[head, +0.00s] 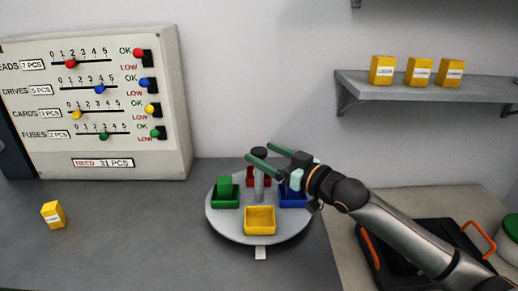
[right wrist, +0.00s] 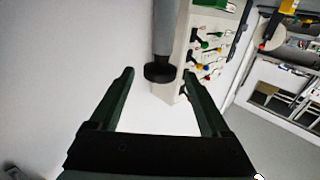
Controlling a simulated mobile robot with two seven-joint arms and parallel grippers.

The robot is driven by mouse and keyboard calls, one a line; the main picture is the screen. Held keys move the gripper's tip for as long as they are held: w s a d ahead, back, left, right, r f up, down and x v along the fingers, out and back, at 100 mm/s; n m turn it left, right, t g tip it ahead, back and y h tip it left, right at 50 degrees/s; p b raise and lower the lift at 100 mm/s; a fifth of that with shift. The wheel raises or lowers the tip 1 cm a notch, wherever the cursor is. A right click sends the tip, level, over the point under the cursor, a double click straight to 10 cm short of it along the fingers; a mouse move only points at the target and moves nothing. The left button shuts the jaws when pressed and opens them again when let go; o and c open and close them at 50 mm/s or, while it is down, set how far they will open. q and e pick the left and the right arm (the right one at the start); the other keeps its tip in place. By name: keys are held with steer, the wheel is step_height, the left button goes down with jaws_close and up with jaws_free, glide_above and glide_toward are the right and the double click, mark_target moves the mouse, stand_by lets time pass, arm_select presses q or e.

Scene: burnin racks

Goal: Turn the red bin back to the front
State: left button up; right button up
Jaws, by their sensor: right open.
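A round grey turntable (head: 230,228) stands on the counter and carries several bins around a central post (head: 259,188) with a black knob (head: 259,151). The red bin (head: 252,182) is at the back, partly hidden by the post and my gripper. The yellow bin (head: 260,226) is at the front, above a white tab (head: 260,253). The green bin (head: 226,202) is at the left and the blue bin (head: 293,201) at the right. My right gripper (head: 257,153) is open at the post's top. In the right wrist view the knob (right wrist: 160,73) shows between the fingertips. My left gripper is not in view.
A panel (head: 100,105) with coloured sliders and switches stands at the back left. A yellow box (head: 53,214) sits on the counter at left. A wall shelf (head: 430,88) holds yellow boxes. A black tray with orange handles (head: 400,240) lies at right.

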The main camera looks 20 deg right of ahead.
steer(key=shift+x, duration=1.25)
steer(key=shift+c, duration=0.2)
jaws_close()
